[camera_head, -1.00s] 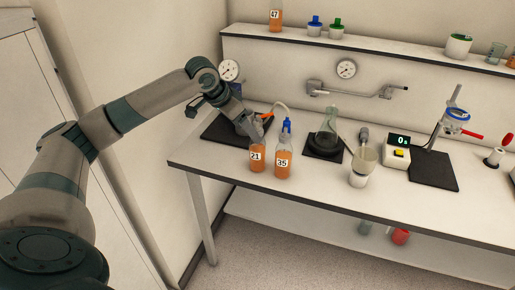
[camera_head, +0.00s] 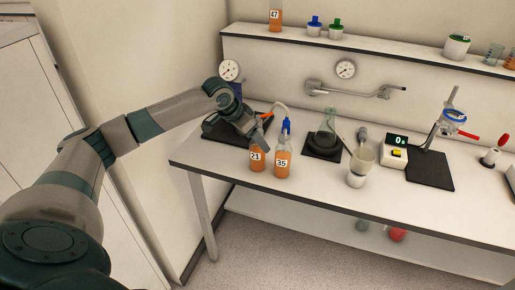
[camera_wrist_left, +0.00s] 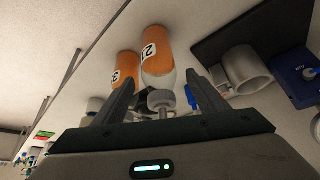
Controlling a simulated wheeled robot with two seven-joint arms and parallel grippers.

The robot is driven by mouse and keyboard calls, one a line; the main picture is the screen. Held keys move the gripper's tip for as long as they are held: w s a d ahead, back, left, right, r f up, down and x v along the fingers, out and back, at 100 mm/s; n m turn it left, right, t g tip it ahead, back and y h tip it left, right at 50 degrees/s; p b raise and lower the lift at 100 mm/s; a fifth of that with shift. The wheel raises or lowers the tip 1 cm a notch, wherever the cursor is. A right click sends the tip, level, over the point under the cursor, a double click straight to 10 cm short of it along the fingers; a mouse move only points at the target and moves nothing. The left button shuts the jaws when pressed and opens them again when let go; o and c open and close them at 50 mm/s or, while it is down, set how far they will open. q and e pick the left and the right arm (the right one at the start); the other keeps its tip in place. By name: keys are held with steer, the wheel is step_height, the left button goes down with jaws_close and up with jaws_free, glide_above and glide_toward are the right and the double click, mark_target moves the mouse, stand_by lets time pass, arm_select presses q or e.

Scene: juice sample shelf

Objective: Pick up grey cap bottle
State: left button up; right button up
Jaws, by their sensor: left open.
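The grey cap bottle (camera_head: 257,160) is an orange juice bottle labelled 21, upright near the front edge of the bench. Its top is partly hidden by my left gripper (camera_head: 262,138) in the head view. In the left wrist view, the bottle (camera_wrist_left: 160,60) has its grey cap (camera_wrist_left: 160,100) between the two spread fingers of my left gripper (camera_wrist_left: 161,80). The fingers are open, with a gap on each side of the cap. My right gripper is not in view.
A blue-capped bottle (camera_head: 282,163) labelled 35 stands close beside it on the right and shows in the wrist view (camera_wrist_left: 122,70). A dark mat (camera_head: 218,131) lies behind on the left. A flask (camera_head: 328,125) and a beaker (camera_head: 361,158) stand further right.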

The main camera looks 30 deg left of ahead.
arm_select(q)
steer(key=shift+x, duration=1.1)
steer(key=c, duration=1.3)
